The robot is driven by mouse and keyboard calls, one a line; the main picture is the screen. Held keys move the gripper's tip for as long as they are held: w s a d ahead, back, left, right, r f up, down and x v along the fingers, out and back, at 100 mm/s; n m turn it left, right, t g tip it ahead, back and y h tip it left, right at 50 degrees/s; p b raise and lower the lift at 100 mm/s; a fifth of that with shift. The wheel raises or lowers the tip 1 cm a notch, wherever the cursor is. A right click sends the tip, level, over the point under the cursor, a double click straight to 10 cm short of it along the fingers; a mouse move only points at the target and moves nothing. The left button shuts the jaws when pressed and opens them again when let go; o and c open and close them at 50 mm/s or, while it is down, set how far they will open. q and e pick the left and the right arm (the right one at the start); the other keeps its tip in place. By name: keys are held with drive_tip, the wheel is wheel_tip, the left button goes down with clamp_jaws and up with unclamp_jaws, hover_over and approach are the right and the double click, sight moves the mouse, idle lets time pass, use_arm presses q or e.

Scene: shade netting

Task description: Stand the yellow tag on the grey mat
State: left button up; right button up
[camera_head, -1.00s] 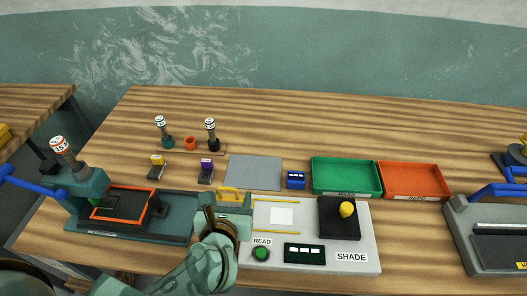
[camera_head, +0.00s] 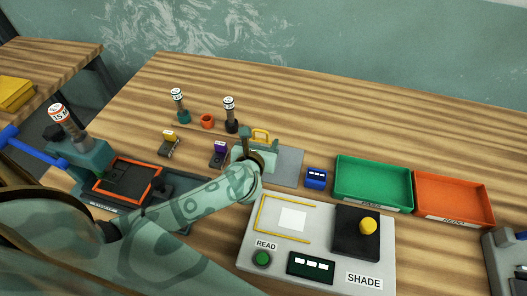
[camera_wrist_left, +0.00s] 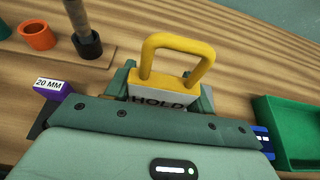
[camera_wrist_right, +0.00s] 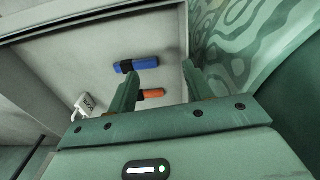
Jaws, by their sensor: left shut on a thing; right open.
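The yellow tag has a yellow loop handle (camera_head: 261,135) and a pale plate lettered HOLD. It also shows upright in the left wrist view (camera_wrist_left: 178,44). My left gripper (camera_head: 250,156) is shut on its plate, hiding the lower part. The grey mat (camera_head: 288,168) lies flat on the wooden table. The tag and gripper overlap the mat's left part in the head view; I cannot tell whether the tag touches it. My right gripper (camera_wrist_right: 158,78) is open and empty, outside the head view.
A blue block (camera_head: 316,178), green tray (camera_head: 372,204) and orange tray (camera_head: 455,218) stand right of the mat. A purple-topped 20 MM block (camera_head: 219,150) is close on the left. The grey SHADE reader (camera_head: 330,250) is in front. Blue (camera_wrist_right: 137,64) and orange (camera_wrist_right: 152,94) items lie below my right gripper.

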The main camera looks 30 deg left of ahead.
use_arm(q)
drive_tip(key=shift+w+a+f, duration=0.1)
drive_tip(key=shift+w+f, duration=0.1)
drive_tip(key=shift+f, duration=0.1)
drive_tip(key=shift+w+a+f+b, duration=0.1)
drive_tip(key=shift+f+b, duration=0.15)
drive_tip(key=shift+f, duration=0.4)
drive_tip(key=shift+w+f+b, duration=0.15)
drive_tip(key=shift+f+b, duration=0.1)
drive_tip(key=shift+f, duration=0.4)
drive_tip(key=shift+w+a+f+b, duration=0.1)
drive_tip(key=shift+f+b, duration=0.15)
drive_tip(key=shift+f, duration=0.4)
drive_tip(key=shift+f, duration=0.15)
drive_tip(key=o, duration=1)
drive_tip(key=shift+s+d+r, duration=0.15)
drive_tip(key=shift+s+r, duration=0.15)
drive_tip(key=shift+r, duration=0.05)
drive_tip(key=p+v, duration=0.2)
drive_tip(key=v, duration=0.9)
drive_tip(key=shift+s, duration=0.25)
